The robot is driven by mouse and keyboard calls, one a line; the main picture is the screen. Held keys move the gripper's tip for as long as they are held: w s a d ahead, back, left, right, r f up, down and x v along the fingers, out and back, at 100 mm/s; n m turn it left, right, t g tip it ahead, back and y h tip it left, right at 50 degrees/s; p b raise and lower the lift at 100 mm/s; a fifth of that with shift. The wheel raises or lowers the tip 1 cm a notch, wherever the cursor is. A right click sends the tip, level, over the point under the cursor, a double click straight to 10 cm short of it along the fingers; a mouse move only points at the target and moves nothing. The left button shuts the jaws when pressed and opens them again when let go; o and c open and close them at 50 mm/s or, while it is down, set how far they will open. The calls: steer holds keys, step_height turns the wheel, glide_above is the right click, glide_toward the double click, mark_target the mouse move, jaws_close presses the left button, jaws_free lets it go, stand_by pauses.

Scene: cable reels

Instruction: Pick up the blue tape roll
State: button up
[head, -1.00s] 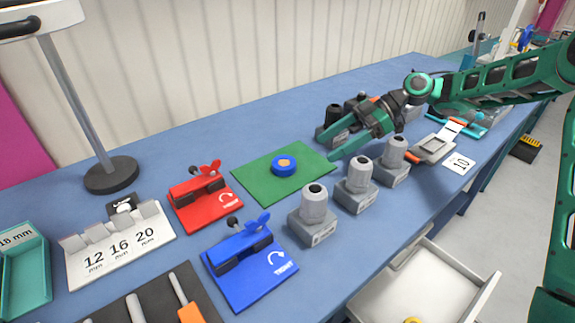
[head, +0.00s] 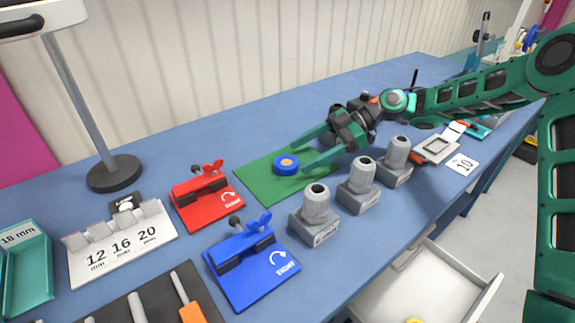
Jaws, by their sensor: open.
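The blue tape roll (head: 286,165) lies flat on the green mat (head: 262,191), with a tan core showing in its middle. My gripper (head: 297,159) comes in from the right, its two long green fingers spread apart. The fingertips reach to either side of the roll, one behind it and one in front and to the right. Whether the fingers are level with the roll or above it is hard to tell. Nothing is held between them.
Several grey posts on blocks (head: 358,186) stand in front of my gripper. A red fixture (head: 203,199) and a blue fixture (head: 251,262) sit left of them. A lamp stand (head: 114,172) is at the back left. An open drawer (head: 430,287) juts out below the bench.

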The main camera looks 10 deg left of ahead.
mark_target(292, 161)
steer(key=x, duration=0.4)
steer(key=shift+s, duration=0.15)
steer(key=c, duration=1.1)
steer(key=shift+c, duration=0.2)
steer(key=shift+r, duration=0.15)
